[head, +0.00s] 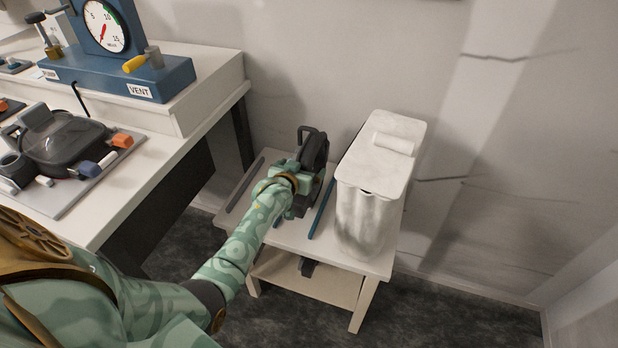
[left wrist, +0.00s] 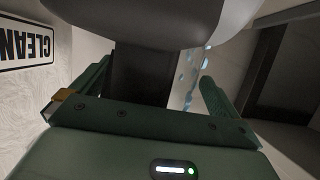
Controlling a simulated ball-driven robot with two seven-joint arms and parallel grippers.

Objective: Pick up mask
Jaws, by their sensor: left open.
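A dark grey and black object, apparently the mask (head: 315,148), stands on the small white side table (head: 278,237), left of the white bin. My left gripper (head: 296,178) is right at it, on its near side, and partly covers it. In the left wrist view the open fingers of my left gripper (left wrist: 150,92) stand either side of a dark upright part (left wrist: 145,72), below a rounded dark grey body (left wrist: 150,22). I cannot tell whether the fingers touch it. My right gripper is not in view.
The white lidded bin (head: 368,205) stands close on the right of the table. A dark grey bar (head: 245,185) and a blue bar (head: 322,210) lie on the tabletop. The bench (head: 160,165) with a blue gauge unit (head: 120,75) is at left. A CLEAN label (left wrist: 27,47) shows in the wrist view.

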